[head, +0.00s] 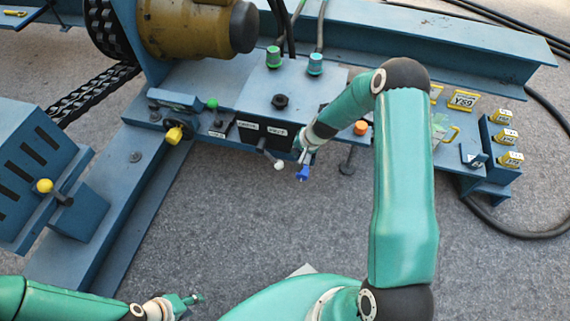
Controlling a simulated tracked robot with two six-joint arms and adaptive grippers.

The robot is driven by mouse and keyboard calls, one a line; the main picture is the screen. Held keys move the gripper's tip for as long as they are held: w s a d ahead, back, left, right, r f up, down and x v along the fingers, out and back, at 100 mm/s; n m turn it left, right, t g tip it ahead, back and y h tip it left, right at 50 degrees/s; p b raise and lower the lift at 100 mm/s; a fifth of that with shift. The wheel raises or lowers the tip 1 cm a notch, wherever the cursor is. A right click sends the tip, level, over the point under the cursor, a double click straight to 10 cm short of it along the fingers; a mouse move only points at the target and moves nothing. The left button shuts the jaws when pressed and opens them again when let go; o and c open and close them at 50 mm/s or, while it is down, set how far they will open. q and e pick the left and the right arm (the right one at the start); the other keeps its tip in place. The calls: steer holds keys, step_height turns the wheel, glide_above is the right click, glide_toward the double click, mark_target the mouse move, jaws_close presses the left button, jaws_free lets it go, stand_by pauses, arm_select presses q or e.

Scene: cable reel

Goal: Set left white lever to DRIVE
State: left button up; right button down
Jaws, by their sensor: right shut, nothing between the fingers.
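The lever with a white knob (279,165) sticks out from the front of the blue control box, its dark stem leaning down and to the right. Behind it is a black plate (250,132) with two white labels, too small to read surely. My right gripper (305,158) is shut and empty, just right of the white knob and close to a blue-handled part (303,173); I cannot tell whether it touches that part. My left gripper (190,299) is low at the bottom left, far from the lever; its finger opening is unclear.
Green (273,57) and teal (315,64) cable connectors stand on the box top. A yellow knob (174,135) is to the left and an orange button (361,128) to the right. The floor in front is mostly clear.

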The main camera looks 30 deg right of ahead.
mark_target(281, 164)
steer(key=x, duration=1.4)
